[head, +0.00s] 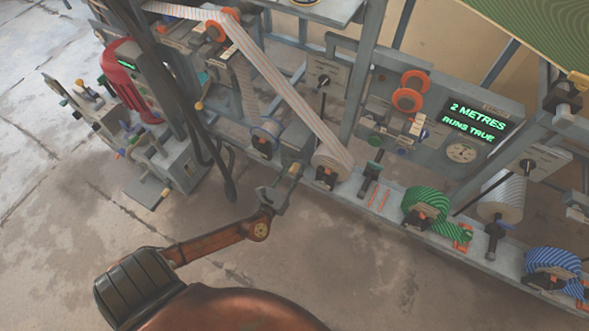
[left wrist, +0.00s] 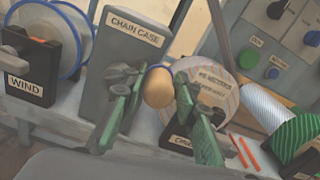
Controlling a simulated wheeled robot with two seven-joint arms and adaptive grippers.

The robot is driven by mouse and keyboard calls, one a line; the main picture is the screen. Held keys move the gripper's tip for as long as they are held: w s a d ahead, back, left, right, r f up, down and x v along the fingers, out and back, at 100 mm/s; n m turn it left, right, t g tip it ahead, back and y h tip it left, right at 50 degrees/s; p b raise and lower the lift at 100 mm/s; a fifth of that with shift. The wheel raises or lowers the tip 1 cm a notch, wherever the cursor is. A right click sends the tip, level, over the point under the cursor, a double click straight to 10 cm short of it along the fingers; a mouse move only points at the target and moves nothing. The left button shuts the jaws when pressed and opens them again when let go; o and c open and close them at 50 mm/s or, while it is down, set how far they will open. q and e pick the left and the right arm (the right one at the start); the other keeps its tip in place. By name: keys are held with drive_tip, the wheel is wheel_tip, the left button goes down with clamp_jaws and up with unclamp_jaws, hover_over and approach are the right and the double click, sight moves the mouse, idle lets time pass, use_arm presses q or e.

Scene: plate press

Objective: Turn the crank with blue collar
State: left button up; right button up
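My left gripper (head: 279,187) is at the front edge of the machine bench, beside the grey chain case (head: 299,140). In the left wrist view its two green fingers (left wrist: 161,112) are spread apart, one on each side of a round wooden knob (left wrist: 158,88). I see a gap on both sides of the knob, so it does not look gripped. The chain case (left wrist: 130,45) stands just behind the left finger. My right gripper is out of view.
A blue-rimmed spool (left wrist: 62,40) stands by the WIND block (left wrist: 30,72). A striped paper roll (head: 331,162) is right of the chain case, with green (head: 424,204) and blue (head: 553,264) striped rolls further right. A display (head: 472,122) reads "2 METRES RUNS TRUE". The floor in front is clear.

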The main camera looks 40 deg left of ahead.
use_arm(q)
clamp_jaws()
drive_tip(key=shift+d, duration=0.15)
idle(0.4)
